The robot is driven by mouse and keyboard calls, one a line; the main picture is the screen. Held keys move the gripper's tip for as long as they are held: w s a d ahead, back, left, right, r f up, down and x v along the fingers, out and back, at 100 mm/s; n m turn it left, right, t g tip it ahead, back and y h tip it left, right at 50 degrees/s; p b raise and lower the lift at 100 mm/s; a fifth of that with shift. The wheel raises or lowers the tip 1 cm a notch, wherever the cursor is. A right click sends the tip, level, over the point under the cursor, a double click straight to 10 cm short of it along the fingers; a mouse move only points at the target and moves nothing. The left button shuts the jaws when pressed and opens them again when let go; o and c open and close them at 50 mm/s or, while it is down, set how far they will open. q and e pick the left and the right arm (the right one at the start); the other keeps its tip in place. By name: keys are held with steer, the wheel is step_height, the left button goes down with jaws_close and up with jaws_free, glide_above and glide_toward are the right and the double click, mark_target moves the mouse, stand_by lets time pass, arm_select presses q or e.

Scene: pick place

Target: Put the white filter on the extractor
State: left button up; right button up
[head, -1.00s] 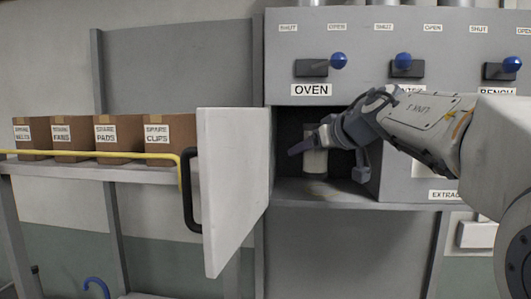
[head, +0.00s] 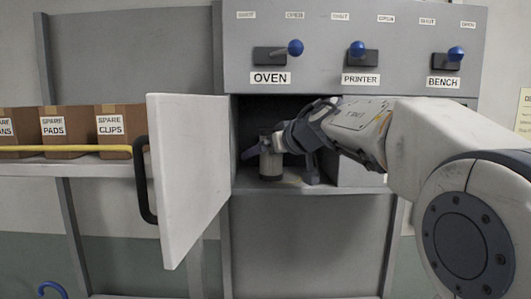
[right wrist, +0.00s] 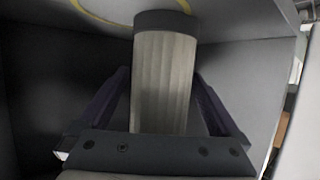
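The white filter (head: 270,164), a pale ribbed cylinder with dark ends, stands upright inside the open oven compartment (head: 250,106). It also shows in the middle of the right wrist view (right wrist: 163,80). My right gripper (head: 278,158) reaches into the compartment from the right. Its fingers are spread, one on each side of the filter in the right wrist view (right wrist: 160,100); whether they touch it I cannot tell. My left gripper is not in view. The extractor is not identifiable now; my right arm covers the panel's lower right.
The oven door (head: 188,170) stands open at the left, its black handle (head: 145,180) towards me. A shelf with brown boxes (head: 121,132) and a yellow rail (head: 60,150) lies further left. Blue-knobbed levers (head: 295,48) line the panel above.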

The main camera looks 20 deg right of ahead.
steer(key=shift+s+r, duration=0.15)
steer(key=b+v, duration=0.1)
steer(key=v, duration=1)
steer(key=shift+s+r, duration=0.15)
steer(key=shift+s, duration=0.2)
